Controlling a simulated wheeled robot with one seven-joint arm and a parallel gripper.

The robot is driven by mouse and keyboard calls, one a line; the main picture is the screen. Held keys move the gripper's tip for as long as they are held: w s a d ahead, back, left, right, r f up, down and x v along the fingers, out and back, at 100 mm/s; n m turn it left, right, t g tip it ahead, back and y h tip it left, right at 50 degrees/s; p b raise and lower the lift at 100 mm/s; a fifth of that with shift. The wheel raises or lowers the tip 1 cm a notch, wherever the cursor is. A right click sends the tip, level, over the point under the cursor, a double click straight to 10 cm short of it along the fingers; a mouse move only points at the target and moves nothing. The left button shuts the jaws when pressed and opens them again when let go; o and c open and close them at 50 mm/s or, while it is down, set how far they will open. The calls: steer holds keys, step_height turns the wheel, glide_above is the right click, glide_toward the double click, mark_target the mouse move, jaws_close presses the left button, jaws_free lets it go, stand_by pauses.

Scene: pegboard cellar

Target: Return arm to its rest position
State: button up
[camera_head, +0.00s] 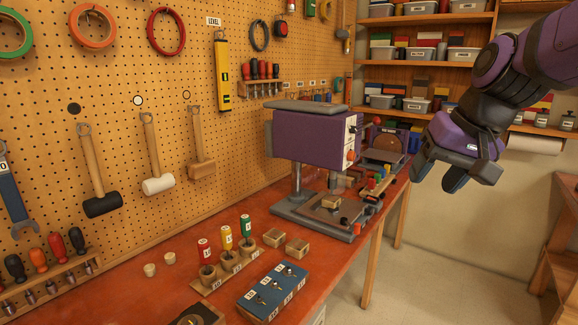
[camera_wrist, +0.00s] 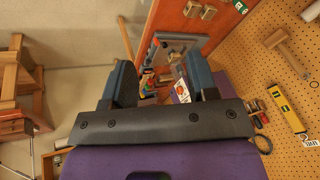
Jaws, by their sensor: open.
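My gripper (camera_head: 438,176) hangs at the right of the head view, in the air beyond the right edge of the red-topped workbench (camera_head: 120,285). Its two blue-grey fingers point down and are spread apart with nothing between them. In the wrist view the open gripper (camera_wrist: 165,85) shows its fingers wide apart, with the bench and its machine beyond them. My purple and black arm comes in from the upper right of the head view. No object is held.
A purple drill-press-like machine (camera_head: 312,140) stands on the bench left of my gripper. Shelves with bins (camera_head: 425,62) are behind my arm. A wooden stand (camera_head: 566,240) is at the right edge. The floor (camera_head: 450,270) below my gripper is clear. A tool-hung pegboard (camera_head: 120,60) lines the left.

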steer(key=s+d+f+h, duration=0.1)
steer(key=s+d, duration=0.2)
steer(key=s, duration=0.4)
steer(key=s+d+n+t+h, duration=0.1)
steer(key=s+d, duration=0.2)
steer(key=s, duration=0.4)
steer(key=shift+d+f+h, duration=0.4)
